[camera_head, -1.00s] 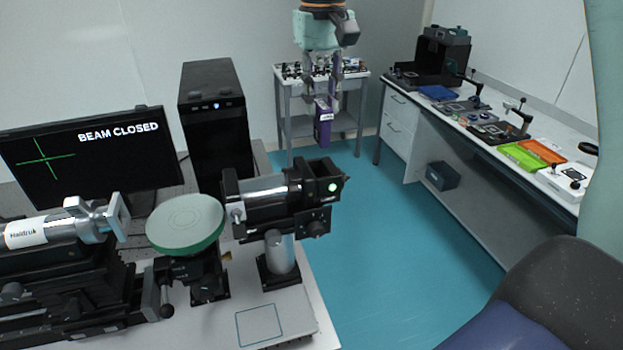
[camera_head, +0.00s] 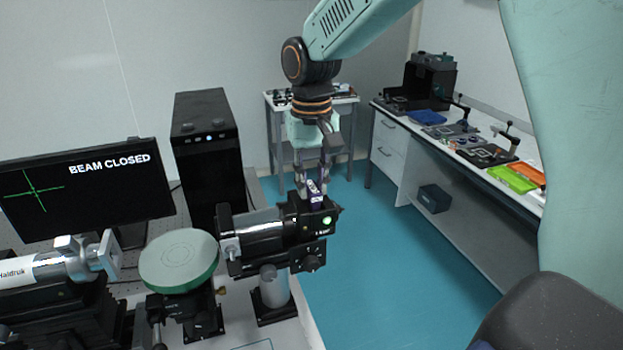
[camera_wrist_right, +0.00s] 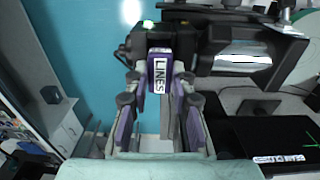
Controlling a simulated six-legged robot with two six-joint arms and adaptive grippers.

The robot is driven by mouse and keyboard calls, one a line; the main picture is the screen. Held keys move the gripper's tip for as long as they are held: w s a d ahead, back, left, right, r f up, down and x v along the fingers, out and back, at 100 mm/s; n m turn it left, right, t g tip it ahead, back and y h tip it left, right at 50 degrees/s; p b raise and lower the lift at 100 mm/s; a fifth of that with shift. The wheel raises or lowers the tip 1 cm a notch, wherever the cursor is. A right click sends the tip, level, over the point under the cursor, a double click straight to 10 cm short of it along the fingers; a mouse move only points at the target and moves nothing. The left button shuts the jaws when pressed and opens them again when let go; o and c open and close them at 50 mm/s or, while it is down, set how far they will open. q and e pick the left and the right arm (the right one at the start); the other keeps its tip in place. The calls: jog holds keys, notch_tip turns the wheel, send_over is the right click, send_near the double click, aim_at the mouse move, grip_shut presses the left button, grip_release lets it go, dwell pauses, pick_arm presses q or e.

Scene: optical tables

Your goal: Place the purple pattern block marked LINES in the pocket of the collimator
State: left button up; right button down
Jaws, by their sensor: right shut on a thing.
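My right gripper (camera_head: 313,183) is shut on the purple LINES block (camera_head: 313,188), whose white label reads LINES in the right wrist view (camera_wrist_right: 159,76). In the head view the block is at the top of the right end of the black collimator (camera_head: 270,235), near its green light. In the wrist view the block's far end meets the collimator's dark housing (camera_wrist_right: 200,45). The block's lower part is hidden, and I cannot tell how deep it sits in the pocket. My left gripper is not in view.
A monitor (camera_head: 85,190) reads BEAM CLOSED. A green round disc (camera_head: 179,262) and a silver tube (camera_head: 40,268) stand left of the collimator. A black computer tower (camera_head: 207,150) is behind. A side bench (camera_head: 470,145) is at the right, with open floor (camera_head: 390,255) between.

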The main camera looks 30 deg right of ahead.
aim_at(314, 188)
jog(key=shift+s+d, duration=0.15)
jog(key=shift+s, duration=0.15)
jog(key=c, duration=1.6)
grip_release()
jog(key=shift+w+f, duration=0.2)
jog(key=o, duration=0.3)
jog(key=shift+w, duration=0.2)
jog(key=shift+o, duration=0.8)
jog(key=shift+s+r, duration=0.1)
jog(key=shift+s, duration=0.25)
jog(key=shift+w+r, duration=0.2)
jog(key=shift+r, duration=0.3)
pick_arm(q)
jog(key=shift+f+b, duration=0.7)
jog(key=shift+b, duration=0.05)
pick_arm(e)
notch_tip(314, 188, up, 11)
jog(key=shift+w, duration=0.15)
jog(key=shift+r, duration=0.1)
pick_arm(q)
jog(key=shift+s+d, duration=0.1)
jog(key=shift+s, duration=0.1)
pick_arm(e)
jog(key=shift+s, duration=0.3)
